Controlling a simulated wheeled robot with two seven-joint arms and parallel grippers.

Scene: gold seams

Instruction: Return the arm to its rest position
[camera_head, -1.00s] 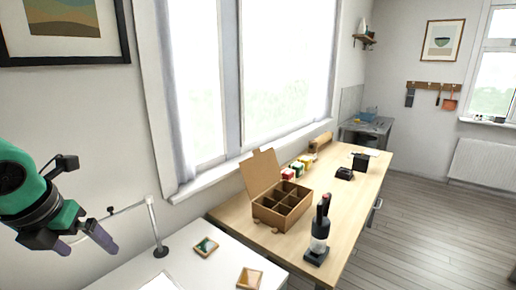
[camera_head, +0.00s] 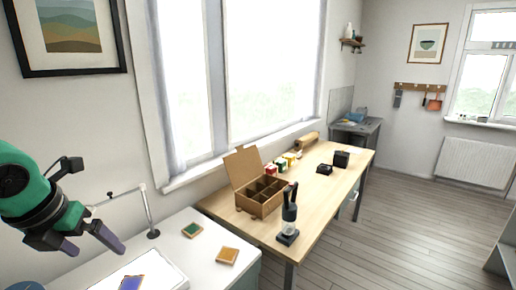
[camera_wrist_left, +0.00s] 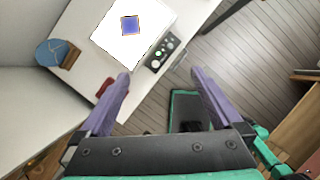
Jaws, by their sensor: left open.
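My left arm (camera_head: 30,195), green and black, comes in from the left in the head view. Its gripper (camera_head: 97,243) is open, with two purple fingers apart and nothing between them. It hangs in the air above the white table. In the left wrist view the open fingers (camera_wrist_left: 161,85) point toward the white table (camera_wrist_left: 85,62) and the floor. My right gripper is not in view.
The white table (camera_head: 207,262) holds a lit white panel with a blue tile (camera_head: 131,283), a green tile (camera_head: 192,230), an orange tile (camera_head: 227,255) and a lamp stand (camera_head: 150,212). A wooden bench (camera_head: 312,210) beyond carries an open cardboard box (camera_head: 262,200) and a dark bottle-like device (camera_head: 289,215).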

